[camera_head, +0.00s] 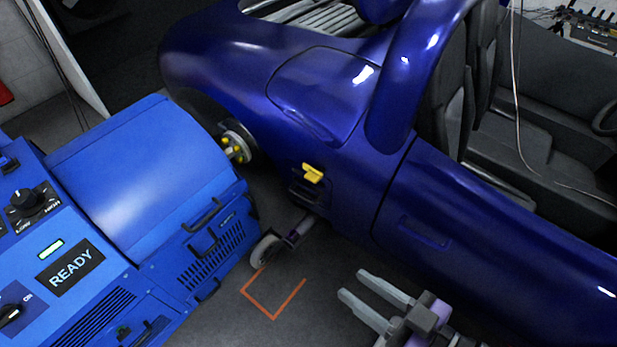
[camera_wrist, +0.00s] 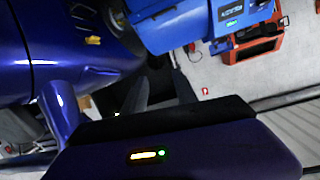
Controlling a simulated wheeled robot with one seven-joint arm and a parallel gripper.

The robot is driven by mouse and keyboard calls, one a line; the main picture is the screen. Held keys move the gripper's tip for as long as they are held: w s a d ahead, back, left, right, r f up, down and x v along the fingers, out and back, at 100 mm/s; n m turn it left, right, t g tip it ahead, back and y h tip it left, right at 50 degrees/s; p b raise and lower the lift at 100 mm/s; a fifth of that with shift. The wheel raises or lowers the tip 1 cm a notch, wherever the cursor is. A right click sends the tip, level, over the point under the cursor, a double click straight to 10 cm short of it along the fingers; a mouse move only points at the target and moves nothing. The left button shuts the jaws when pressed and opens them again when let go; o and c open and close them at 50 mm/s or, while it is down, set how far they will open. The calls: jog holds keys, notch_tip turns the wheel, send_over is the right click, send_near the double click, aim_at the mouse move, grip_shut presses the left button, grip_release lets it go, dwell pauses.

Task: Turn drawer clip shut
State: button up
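A small yellow clip-like piece (camera_head: 312,173) sits tilted on a dark block at the blue car's lower flank in the head view. It also shows in the wrist view (camera_wrist: 92,40), small and at the upper left. I cannot tell for sure that it is the drawer clip, or whether it is turned open or shut. My gripper (camera_head: 354,284) is at the lower middle of the head view, below and right of the yellow piece and well apart from it. Its two grey fingers are spread, with nothing between them.
A blue dynamometer (camera_head: 140,190) with a READY display (camera_head: 71,274) stands at the left. A caster wheel (camera_head: 268,250) and orange floor marks (camera_head: 273,317) are below the clip.

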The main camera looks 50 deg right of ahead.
jog(key=w+d+f+m+h+b, duration=0.1)
jog(key=w+d+f+m+b, duration=0.25)
jog(key=f, duration=0.25)
jog(key=w+d+f+m+h+b, duration=0.1)
jog(key=w+d+f+m+b, duration=0.2)
jog(key=w+f, duration=0.3)
jog(key=m+t+h+b, duration=0.2)
jog(key=m+h+b, duration=0.1)
jog(key=m+b, duration=1.1)
send_near(308, 172)
jog(key=w+n, duration=0.1)
jog(key=w, duration=0.1)
jog(key=shift+w+d+f, duration=0.35)
jog(key=shift+w+d, duration=0.05)
jog(key=shift+d, duration=0.2)
jog(key=shift+b+x, duration=0.6)
jog(key=shift+x, duration=2.95)
grip_shut()
